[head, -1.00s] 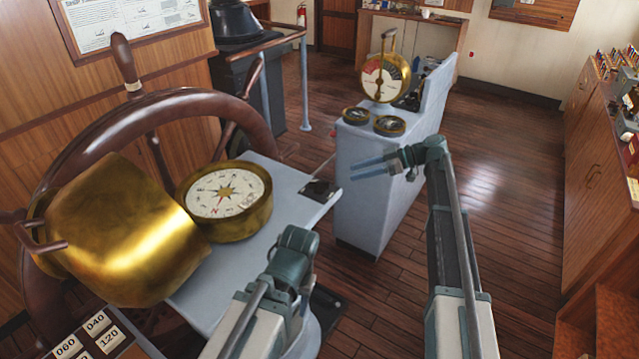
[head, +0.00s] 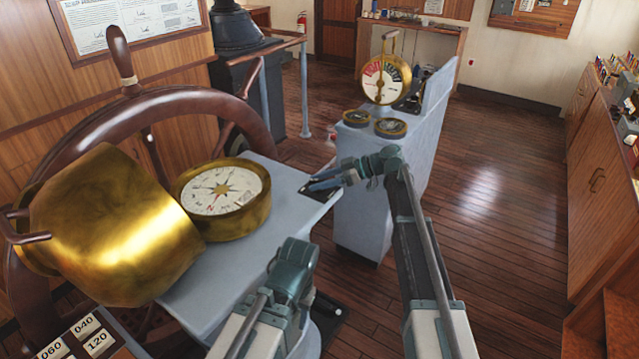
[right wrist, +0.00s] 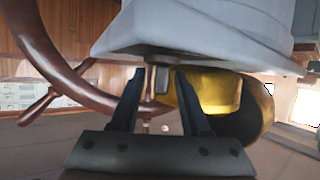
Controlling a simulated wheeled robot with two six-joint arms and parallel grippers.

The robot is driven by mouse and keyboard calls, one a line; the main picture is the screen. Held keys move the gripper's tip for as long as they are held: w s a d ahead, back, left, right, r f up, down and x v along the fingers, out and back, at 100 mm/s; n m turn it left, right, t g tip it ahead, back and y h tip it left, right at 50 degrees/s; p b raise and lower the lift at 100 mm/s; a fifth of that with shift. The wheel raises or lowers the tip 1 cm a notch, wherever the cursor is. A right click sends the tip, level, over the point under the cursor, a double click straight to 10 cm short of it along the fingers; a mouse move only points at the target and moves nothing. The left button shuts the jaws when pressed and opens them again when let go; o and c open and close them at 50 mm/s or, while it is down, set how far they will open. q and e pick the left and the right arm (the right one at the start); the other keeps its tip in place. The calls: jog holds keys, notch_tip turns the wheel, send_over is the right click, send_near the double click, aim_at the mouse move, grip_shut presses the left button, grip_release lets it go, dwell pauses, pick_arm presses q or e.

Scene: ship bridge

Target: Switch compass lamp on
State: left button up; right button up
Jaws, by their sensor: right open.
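The brass compass (head: 222,192) with a white dial sits on the grey stand (head: 225,270), beside a large brass hood (head: 115,225). A small dark switch plate (head: 322,193) lies at the stand's right corner, partly covered by my right gripper (head: 312,183). That gripper is open, its fingers pointing left at this corner. In the right wrist view my two dark fingers (right wrist: 168,100) stand apart with nothing held. A small grey block (right wrist: 161,78) shows between their tips, below the stand's edge; I cannot tell whether they touch it. My left gripper's fingers are not visible.
The wooden wheel (head: 150,105) stands behind the compass. A grey console (head: 375,205) with a brass telegraph (head: 385,80) and two small round gauges stands just beyond my right gripper. Wooden floor (head: 490,220) is clear to the right.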

jog(key=shift+c, duration=0.3)
grip_shut()
jog(key=shift+s, duration=0.1)
jog(key=m+t, duration=0.2)
jog(key=shift+s+t+h, duration=0.2)
jog(key=shift+t+h, duration=0.1)
jog(key=m+t+h, duration=0.1)
jog(key=m+t, duration=0.1)
jog(key=m, duration=0.1)
jog(key=shift+t, duration=0.4)
jog(key=m+t+h, duration=0.2)
jog(key=m+t, duration=0.1)
jog(key=shift+m+h, duration=0.3)
jog(key=shift+w+m+t+h, duration=0.2)
jog(key=shift+m+t+h, duration=1.1)
jog(key=shift+m+h, duration=0.5)
